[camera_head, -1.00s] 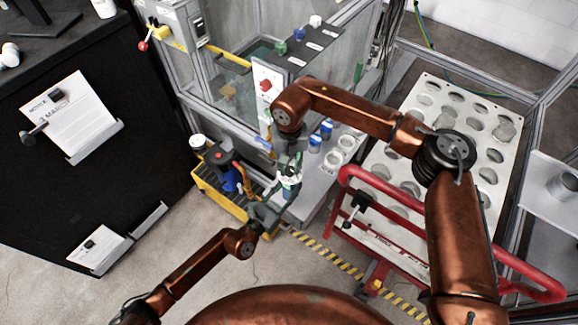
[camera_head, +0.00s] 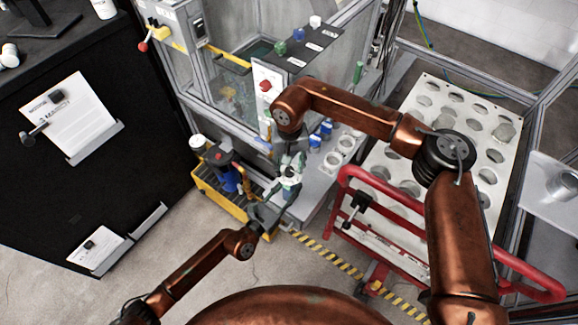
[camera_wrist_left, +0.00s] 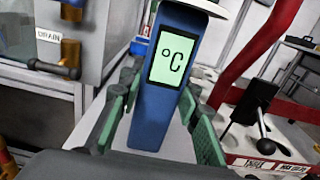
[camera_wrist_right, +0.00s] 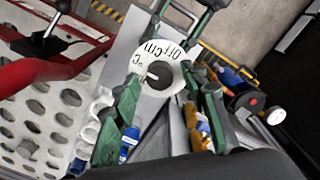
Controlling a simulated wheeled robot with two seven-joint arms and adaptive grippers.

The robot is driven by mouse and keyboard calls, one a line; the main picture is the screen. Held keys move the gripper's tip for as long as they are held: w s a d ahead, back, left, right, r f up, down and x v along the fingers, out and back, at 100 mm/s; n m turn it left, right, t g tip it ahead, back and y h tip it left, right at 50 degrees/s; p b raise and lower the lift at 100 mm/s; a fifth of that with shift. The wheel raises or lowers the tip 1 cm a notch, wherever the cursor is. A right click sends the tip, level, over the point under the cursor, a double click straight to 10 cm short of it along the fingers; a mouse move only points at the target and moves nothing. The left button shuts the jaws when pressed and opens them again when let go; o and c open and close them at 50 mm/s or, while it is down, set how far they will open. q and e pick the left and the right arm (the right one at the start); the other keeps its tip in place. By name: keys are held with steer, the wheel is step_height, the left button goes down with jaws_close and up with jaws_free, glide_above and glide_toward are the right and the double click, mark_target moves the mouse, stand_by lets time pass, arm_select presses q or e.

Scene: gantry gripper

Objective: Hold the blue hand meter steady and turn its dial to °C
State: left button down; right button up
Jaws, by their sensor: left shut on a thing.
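The blue hand meter (camera_wrist_left: 168,85) stands between the green pads of my left gripper (camera_wrist_left: 158,115), which is shut on it. Its lit screen (camera_wrist_left: 171,58) reads °C. In the right wrist view the meter's white dial (camera_wrist_right: 150,52) carries the marks OFF, cm and °C. Its dark knob (camera_wrist_right: 160,82) has a white pointer mark on the °C side. My right gripper (camera_wrist_right: 168,92) is open, with its green-padded fingers apart on either side of the knob. In the head view my right gripper (camera_head: 289,168) is above my left gripper (camera_head: 266,212), and the meter is mostly hidden.
A yellow crate (camera_head: 222,202) with a blue item stands left of the grippers. A red-railed cart (camera_head: 350,180) and a white panel with holes (camera_head: 425,100) are at right. Blue-labelled jars (camera_head: 326,128) stand on the ledge behind. Open floor (camera_head: 165,250) lies at lower left.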

mark_target(289, 169)
step_height(289, 169, up, 12)
stand_by(0.6)
stand_by(0.4)
arm_select(q)
steer(key=c, duration=1.4)
jaws_free()
steer(key=shift+o, duration=0.2)
steer(key=v, duration=1.2)
